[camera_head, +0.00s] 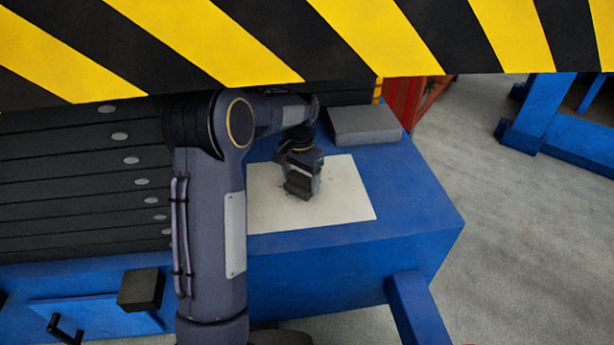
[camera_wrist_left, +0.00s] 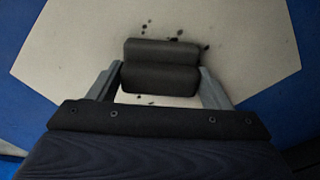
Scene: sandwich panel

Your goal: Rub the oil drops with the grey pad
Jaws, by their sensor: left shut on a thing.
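My left gripper (camera_head: 302,176) is shut on the dark grey pad (camera_wrist_left: 162,80), with one finger at each end of it. The pad also shows below the gripper in the head view (camera_head: 297,189). It is over the middle of the pale panel (camera_head: 345,202), on or very close to its surface; I cannot tell which. Several black oil drops (camera_wrist_left: 150,100) lie on the panel around the pad in the left wrist view, mostly beyond its far edge, with some at its near edge. Any drops under the pad are hidden. My right gripper is not in view.
The panel lies on a blue bench (camera_head: 420,205). A grey block (camera_head: 365,126) stands behind the panel. Black slats (camera_head: 80,190) cover the bench to the left. A yellow-and-black striped beam (camera_head: 330,40) crosses the top of the head view and hides what is behind it.

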